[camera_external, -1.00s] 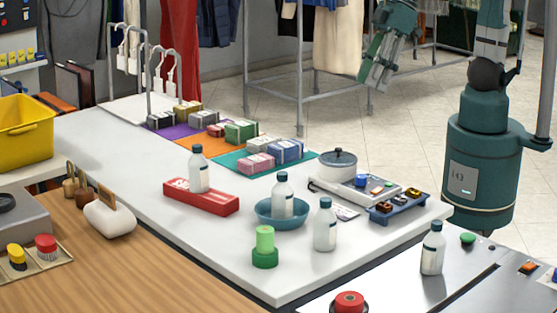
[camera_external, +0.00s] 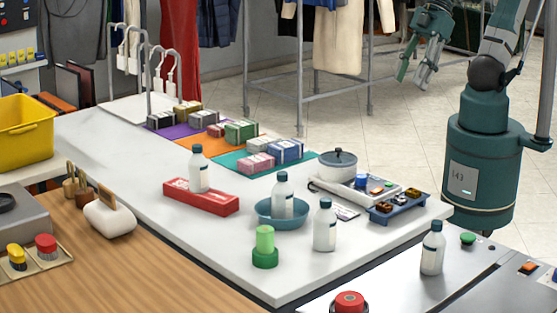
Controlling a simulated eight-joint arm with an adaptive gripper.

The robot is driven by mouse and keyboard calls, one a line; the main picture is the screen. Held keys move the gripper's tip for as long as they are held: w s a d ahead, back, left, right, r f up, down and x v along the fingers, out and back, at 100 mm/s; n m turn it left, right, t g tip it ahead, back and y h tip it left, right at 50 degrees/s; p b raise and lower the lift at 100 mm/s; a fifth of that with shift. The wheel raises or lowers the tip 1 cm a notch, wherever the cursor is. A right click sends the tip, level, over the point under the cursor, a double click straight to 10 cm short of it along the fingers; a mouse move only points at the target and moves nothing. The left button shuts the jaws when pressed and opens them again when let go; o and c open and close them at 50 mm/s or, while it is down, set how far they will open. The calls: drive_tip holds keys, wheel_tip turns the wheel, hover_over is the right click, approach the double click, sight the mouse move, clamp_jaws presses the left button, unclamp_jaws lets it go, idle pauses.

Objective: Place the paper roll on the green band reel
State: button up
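A green reel-like piece (camera_external: 265,247) stands upright near the front of the white table, with a light green cylinder on a wider dark green base. I take it for the green band reel. I cannot clearly pick out a paper roll. A white rounded object (camera_external: 109,219) with a wooden part lies on the wooden counter at the left, and I cannot tell what it is. My gripper (camera_external: 417,69) is open and empty, high at the upper right, beyond the table and far from the reel.
White bottles with dark caps stand on the white table (camera_external: 350,257), one in a blue bowl (camera_external: 268,217) and one on a red box (camera_external: 201,197). A pot (camera_external: 338,166) and a blue tray (camera_external: 398,208) sit right. The table's left middle is clear.

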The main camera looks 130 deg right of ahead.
drive_tip(key=s, duration=0.1)
drive_tip(key=s+f, duration=0.1)
drive_tip(key=shift+s+f+n, duration=0.2)
drive_tip(key=shift+s+n, duration=0.1)
drive_tip(key=shift+s, duration=0.1)
drive_tip(key=shift+f, duration=0.15)
idle(1.2)
